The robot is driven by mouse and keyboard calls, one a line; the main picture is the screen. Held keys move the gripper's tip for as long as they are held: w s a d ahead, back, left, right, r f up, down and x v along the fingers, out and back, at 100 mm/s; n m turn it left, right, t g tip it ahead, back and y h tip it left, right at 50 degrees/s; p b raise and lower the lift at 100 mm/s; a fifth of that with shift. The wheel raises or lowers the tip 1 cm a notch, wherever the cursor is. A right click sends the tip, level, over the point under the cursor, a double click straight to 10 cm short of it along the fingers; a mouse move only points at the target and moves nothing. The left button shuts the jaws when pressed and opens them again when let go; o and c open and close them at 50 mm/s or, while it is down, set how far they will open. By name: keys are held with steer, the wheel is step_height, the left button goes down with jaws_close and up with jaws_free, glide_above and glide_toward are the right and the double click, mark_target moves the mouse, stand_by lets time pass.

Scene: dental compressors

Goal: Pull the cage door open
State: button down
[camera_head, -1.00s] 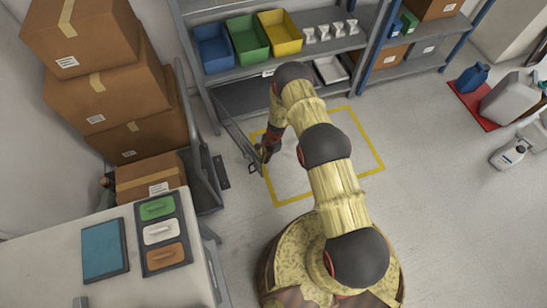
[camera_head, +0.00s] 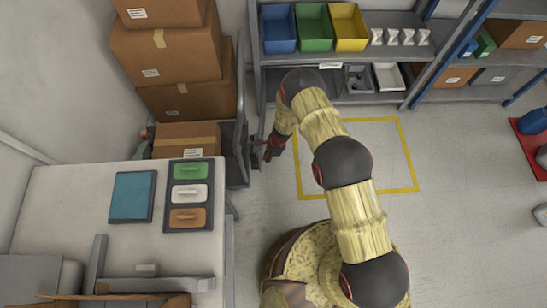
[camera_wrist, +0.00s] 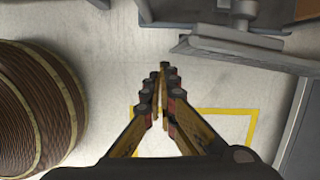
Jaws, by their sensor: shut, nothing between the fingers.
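The cage door (camera_head: 261,125) is a thin grey panel at the left end of the shelf unit's lower bay. It stands swung out from the shelf, seen nearly edge-on in the head view. In the wrist view a grey panel that seems to be the door (camera_wrist: 240,54) runs across the upper right. My gripper (camera_head: 266,153) is at the door's outer end, on its right side. In the wrist view my gripper (camera_wrist: 163,72) is shut and empty, its tips apart from the panel. The door handle is not clear behind my gripper.
A cart with stacked cardboard boxes (camera_head: 178,55) stands close left of the door. A table (camera_head: 60,200) with coloured trays is at the lower left. The shelf unit (camera_head: 400,70) holds bins. Floor inside the yellow outline (camera_head: 415,165) is clear.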

steer(key=d+r+p, duration=0.3)
steer(key=d+r, duration=0.3)
steer(key=r, duration=0.3)
steer(key=shift+d+r, duration=0.25)
steer(key=shift+r, duration=0.1)
